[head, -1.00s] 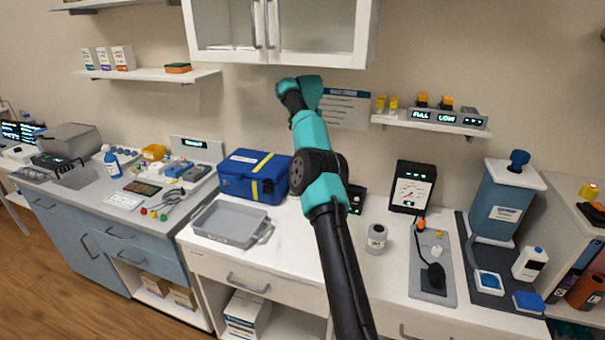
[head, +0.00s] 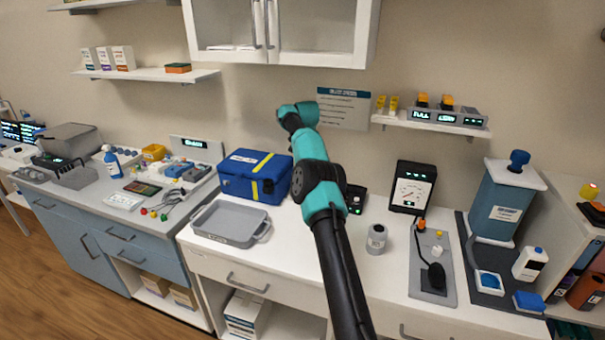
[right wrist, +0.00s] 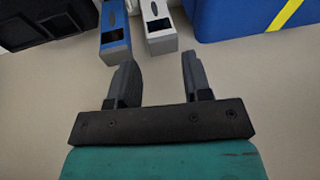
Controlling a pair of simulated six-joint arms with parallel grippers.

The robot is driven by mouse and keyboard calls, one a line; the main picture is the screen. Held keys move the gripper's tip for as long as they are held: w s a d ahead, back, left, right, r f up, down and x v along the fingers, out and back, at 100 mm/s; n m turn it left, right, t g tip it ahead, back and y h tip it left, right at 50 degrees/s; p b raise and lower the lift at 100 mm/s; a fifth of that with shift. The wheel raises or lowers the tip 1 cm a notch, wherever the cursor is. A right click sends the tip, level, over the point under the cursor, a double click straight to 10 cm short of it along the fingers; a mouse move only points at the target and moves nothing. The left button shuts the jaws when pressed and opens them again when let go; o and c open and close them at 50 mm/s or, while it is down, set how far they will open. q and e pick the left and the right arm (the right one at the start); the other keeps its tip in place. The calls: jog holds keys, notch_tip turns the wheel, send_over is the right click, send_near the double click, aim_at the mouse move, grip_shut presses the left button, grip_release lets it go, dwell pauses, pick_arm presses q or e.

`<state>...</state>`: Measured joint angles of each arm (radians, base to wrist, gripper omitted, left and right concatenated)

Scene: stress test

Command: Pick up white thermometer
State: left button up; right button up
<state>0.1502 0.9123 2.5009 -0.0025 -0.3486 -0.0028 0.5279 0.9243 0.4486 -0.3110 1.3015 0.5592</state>
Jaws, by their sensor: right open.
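In the right wrist view, the white thermometer (right wrist: 163,46) lies at the top, just beyond my right gripper (right wrist: 158,75). It has a dark window near its end, and its far end is cut off by the frame edge. A blue thermometer-like device (right wrist: 115,50) lies beside it on the left. My right gripper is open and empty, with both fingers short of the two devices and bare surface between the fingers. In the head view, my arm hides the gripper, and I cannot make out the white thermometer. My left gripper is not in view.
A blue box with a yellow stripe (head: 241,188) stands left of my arm, with a grey tray (head: 228,239) before it. A black device (head: 356,207) stands to the right. A small jar (head: 376,239) and a gauge (head: 411,187) are further right. A cabinet (head: 280,55) hangs above.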

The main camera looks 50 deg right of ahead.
jog(key=shift+x, duration=2.6)
jog(key=shift+c, duration=0.3)
jog(key=c, duration=0.7)
jog(key=shift+r, duration=0.1)
jog(key=shift+c, duration=0.2)
